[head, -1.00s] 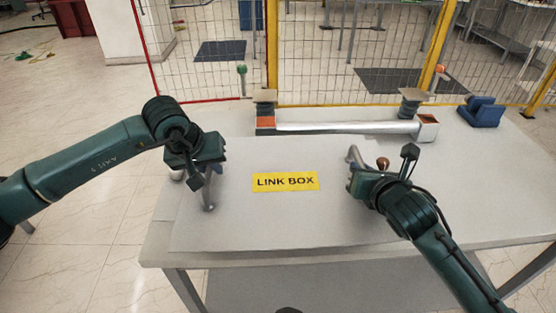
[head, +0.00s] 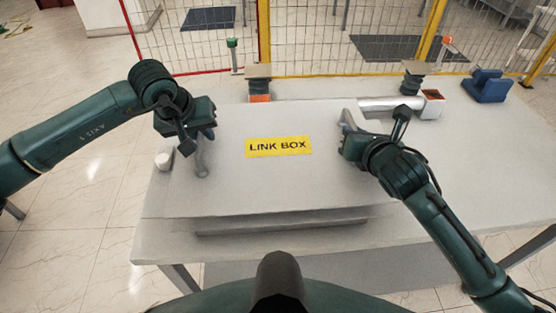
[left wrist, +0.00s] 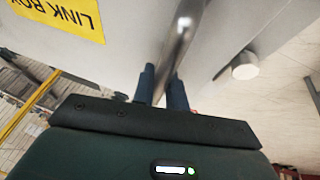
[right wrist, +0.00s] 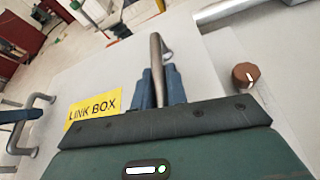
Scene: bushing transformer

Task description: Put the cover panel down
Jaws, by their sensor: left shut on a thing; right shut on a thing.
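The cover panel (head: 270,185) is a flat grey-white plate with a yellow LINK BOX label (head: 279,147). It lies roughly level over the table, and a dark band shows below its front edge. I cannot tell whether it touches the table. My left gripper (head: 207,134) is shut on the panel's left handle (head: 202,165); the left wrist view shows its fingers (left wrist: 162,85) around the metal bar (left wrist: 182,35). My right gripper (head: 345,140) is shut on the right handle (head: 347,117), and its fingers (right wrist: 160,88) show around that bar in the right wrist view.
The grey table (head: 480,180) is clear on the right. A metal bar assembly (head: 390,103) and insulators (head: 412,82) stand behind the panel. A white knob (head: 163,160) is left of the panel. A mesh fence stands behind.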

